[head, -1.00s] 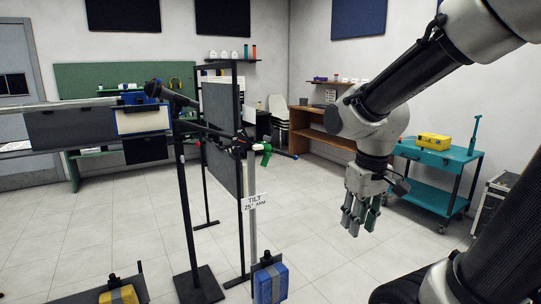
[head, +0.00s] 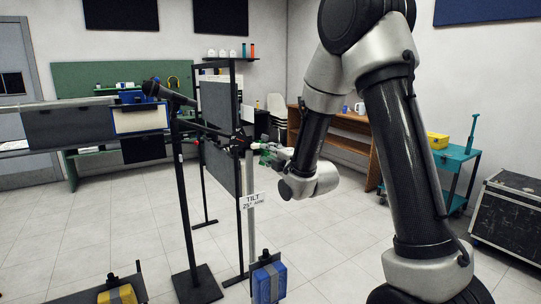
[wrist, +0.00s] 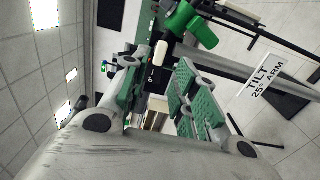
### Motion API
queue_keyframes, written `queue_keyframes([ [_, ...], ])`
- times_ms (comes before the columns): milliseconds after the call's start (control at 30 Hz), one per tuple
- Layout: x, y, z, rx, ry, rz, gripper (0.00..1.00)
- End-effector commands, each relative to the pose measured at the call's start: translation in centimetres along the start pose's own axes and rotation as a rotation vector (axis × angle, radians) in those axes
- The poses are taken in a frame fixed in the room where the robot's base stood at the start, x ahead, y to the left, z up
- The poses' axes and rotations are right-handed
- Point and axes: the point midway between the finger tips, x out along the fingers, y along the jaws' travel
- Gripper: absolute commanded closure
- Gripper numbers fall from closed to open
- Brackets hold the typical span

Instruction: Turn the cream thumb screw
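The cream thumb screw (wrist: 161,53) appears as a small pale, elongated piece in the wrist view, just ahead of the gap between my fingertips. A green clamp or handle (wrist: 185,20) is beside it, at the top. My gripper (wrist: 157,72) is open, with green-padded fingers on either side of an empty gap. In the head view my gripper (head: 275,154) is at the stand's joint, pointing left. I cannot pick out the cream screw there. Whether my fingertips touch anything cannot be told.
The upright pole carries a white "TILT 25° ARM" label (head: 252,200). A dark stand (head: 187,200) and grey panel (head: 219,110) are close by on the left. A blue weight bag (head: 269,280) is at the base.

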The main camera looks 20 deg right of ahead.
Motion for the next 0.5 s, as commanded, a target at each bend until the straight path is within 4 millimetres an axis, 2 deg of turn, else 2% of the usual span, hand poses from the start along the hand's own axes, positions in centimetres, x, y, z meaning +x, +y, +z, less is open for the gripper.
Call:
queue_keyframes([
  [500,6.1,0.0,0.0,0.002,0.000,-0.001,0.71],
])
